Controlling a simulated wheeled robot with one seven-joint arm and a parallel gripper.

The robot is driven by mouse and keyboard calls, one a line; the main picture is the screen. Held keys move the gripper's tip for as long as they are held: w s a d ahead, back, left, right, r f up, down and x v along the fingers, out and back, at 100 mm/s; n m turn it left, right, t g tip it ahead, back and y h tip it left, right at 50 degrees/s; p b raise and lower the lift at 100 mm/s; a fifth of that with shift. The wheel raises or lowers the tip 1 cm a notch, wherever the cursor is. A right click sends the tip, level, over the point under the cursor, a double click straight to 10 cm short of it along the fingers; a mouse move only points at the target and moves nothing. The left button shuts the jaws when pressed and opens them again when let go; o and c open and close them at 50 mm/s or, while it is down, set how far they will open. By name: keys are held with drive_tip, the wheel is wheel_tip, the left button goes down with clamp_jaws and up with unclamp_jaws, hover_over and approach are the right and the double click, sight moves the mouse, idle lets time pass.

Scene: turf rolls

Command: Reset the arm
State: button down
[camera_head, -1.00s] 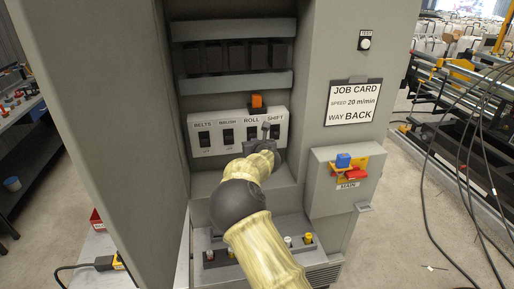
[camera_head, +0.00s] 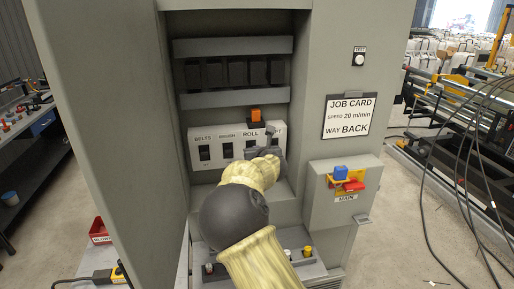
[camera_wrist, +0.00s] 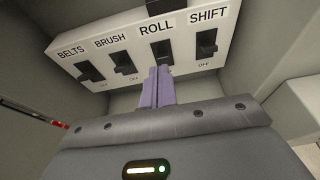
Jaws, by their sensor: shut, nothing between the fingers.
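My arm reaches into the open grey cabinet (camera_head: 365,45) from below. My gripper (camera_head: 269,134) is in front of the white switch panel (camera_head: 197,162), covering its ROLL and SHIFT end. In the wrist view the two purple fingers of my gripper (camera_wrist: 158,75) are shut together, with nothing seen between them. They point at the panel just below the ROLL switch (camera_wrist: 163,52); I cannot tell whether they touch it. The BELTS switch (camera_wrist: 87,71), BRUSH switch (camera_wrist: 123,62) and SHIFT switch (camera_wrist: 206,42) show clear of the fingers.
An orange switch (camera_head: 256,115) sits above the panel. The MAIN box (camera_head: 340,195), with blue and red parts, juts out at right, below the job card (camera_head: 351,117). A ledge with several knobs (camera_head: 307,251) lies under my arm. The cabinet's left wall (camera_head: 110,110) stands close.

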drive_tip(key=s+d+f+m+g+h, duration=0.1)
drive_tip(key=s+d+f+m+h, duration=0.2)
drive_tip(key=d+m, duration=0.4)
drive_tip(key=s+d+f+m+g+h, duration=0.1)
drive_tip(key=s+d+f+m+g, duration=0.1)
drive_tip(key=s+d+m, duration=0.45)
drive_tip(key=s+d+f+m+g+h, duration=0.1)
drive_tip(key=s+d+f+m+h, duration=0.15)
drive_tip(key=d+m, duration=0.55)
drive_tip(key=s+f+m+g+y+b, duration=0.1)
drive_tip(key=s+f+m+g, duration=0.2)
drive_tip(key=s+m, duration=0.6)
drive_tip(key=s+d+f+m+g+y+b, duration=0.1)
drive_tip(key=s+f+m+g, duration=0.2)
drive_tip(key=s+m, duration=0.6)
drive_tip(key=s+g, duration=0.1)
drive_tip(key=s, duration=1)
drive_tip(key=shift+s+d, duration=0.15)
drive_tip(key=shift+s, duration=0.05)
drive_tip(key=shift+w+f, duration=0.1)
